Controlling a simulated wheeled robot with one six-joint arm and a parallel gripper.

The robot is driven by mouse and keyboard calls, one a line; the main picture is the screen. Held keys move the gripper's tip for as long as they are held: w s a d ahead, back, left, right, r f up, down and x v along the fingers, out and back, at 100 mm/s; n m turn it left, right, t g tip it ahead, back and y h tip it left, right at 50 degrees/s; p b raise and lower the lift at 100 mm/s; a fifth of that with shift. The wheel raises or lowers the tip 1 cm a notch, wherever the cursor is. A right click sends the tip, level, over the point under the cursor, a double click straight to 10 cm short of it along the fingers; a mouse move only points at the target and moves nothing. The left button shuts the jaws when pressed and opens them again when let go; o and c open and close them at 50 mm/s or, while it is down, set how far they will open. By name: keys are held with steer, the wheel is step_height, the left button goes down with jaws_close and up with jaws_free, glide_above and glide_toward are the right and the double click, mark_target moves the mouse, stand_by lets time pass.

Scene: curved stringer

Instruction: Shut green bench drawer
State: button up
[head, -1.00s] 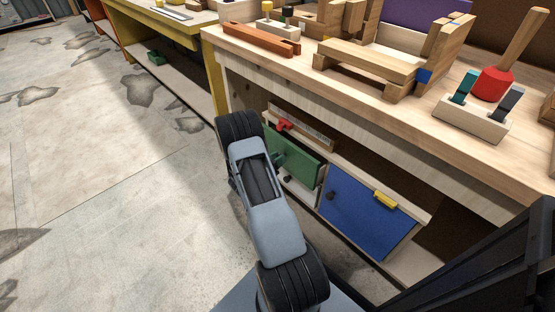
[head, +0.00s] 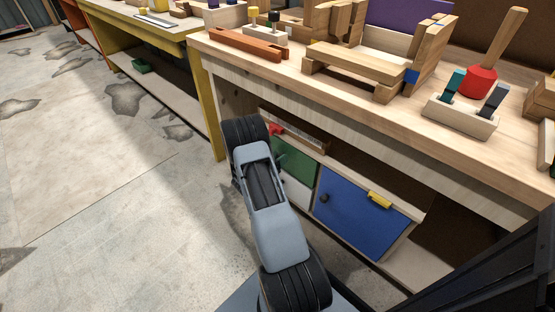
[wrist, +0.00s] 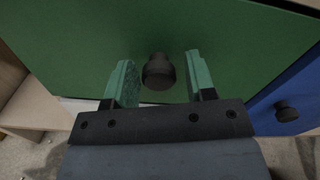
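The green bench drawer (head: 299,161) is under the workbench, left of the blue front; its face looks about level with the blue front. In the wrist view the green face (wrist: 90,30) fills most of the picture, with a dark round knob (wrist: 158,72) at its centre. My gripper (wrist: 160,62) is open, with one green finger on each side of the knob and a gap to both. I cannot tell whether the fingertips touch the face.
The blue front (head: 355,212) has a dark knob (wrist: 286,111) and a yellow piece (head: 379,200) on top. A red piece (head: 276,129) is above the green drawer. The bench top (head: 300,75) overhangs the fronts. Open floor (head: 90,200) is at left.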

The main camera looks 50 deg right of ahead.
steer(key=shift+o, duration=0.6)
steer(key=shift+a, duration=0.1)
steer(key=shift+w+a, duration=0.1)
steer(key=shift+a, duration=0.1)
steer(key=a+p, duration=0.3)
steer(key=a, duration=1)
steer(key=shift+a, duration=0.3)
